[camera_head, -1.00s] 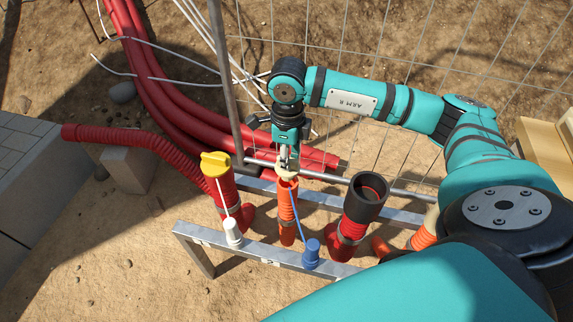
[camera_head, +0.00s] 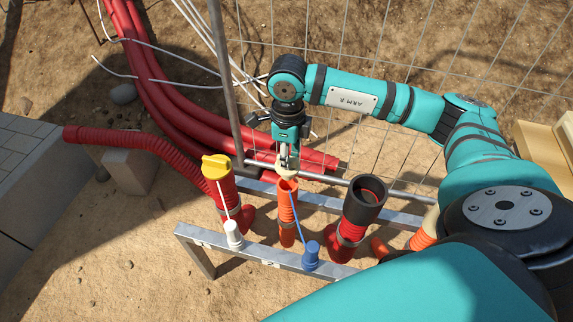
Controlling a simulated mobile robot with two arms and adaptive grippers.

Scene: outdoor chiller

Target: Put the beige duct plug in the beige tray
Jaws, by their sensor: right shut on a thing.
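The beige duct plug (camera_head: 287,173) is at the upper mouth of the middle orange corrugated duct (camera_head: 287,208). My right gripper (camera_head: 288,157) points down and is shut on the plug from above. Whether the plug still sits inside the mouth or just clear of it is hard to tell. A beige tray (camera_head: 539,148) shows in part at the right edge, beyond my right arm. My left gripper is not in view.
A yellow-capped red duct (camera_head: 216,165) stands left of the plug, and an open black-topped duct (camera_head: 366,190) right. A metal rail (camera_head: 260,253) carries a white cap (camera_head: 233,234) and blue cap (camera_head: 311,255). A wire fence (camera_head: 400,60) stands behind.

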